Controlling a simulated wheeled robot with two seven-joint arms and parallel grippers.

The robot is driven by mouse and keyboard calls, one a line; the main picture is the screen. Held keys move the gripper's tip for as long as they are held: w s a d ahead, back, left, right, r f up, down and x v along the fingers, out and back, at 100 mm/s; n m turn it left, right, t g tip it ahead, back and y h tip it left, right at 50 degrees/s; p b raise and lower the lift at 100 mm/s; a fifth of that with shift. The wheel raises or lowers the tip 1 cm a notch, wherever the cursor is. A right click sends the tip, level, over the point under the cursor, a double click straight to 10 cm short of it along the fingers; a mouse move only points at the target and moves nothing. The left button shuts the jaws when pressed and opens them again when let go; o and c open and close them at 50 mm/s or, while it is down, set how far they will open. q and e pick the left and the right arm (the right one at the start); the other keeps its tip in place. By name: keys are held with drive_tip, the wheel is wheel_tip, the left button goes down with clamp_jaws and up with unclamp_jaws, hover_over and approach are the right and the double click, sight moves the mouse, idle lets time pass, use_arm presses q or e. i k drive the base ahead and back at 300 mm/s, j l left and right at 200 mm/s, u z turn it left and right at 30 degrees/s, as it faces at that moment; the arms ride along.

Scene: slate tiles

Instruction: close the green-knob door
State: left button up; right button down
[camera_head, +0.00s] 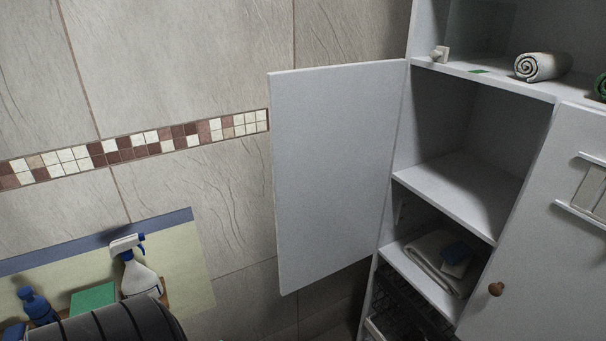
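A plain pale grey door (335,170) stands wide open at the left side of a tall grey-white cabinet (400,165). Its visible face shows no knob, and no green knob shows anywhere. Behind its opening are a bare middle compartment (465,190) and a lower one with a folded towel (437,262) and a small blue item. A second door (545,245) at the right has a brown round knob (496,289) and looks shut. Neither of my grippers is in view.
A rolled towel (540,67) and a small white fitting (440,54) are on the upper shelf. Wire baskets (405,305) sit low in the cabinet. A white spray bottle (137,272), a blue bottle (38,307) and a dark ribbed rounded shape (110,322) are at lower left.

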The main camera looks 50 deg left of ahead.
sight(332, 128)
drive_tip(key=u, duration=1.45)
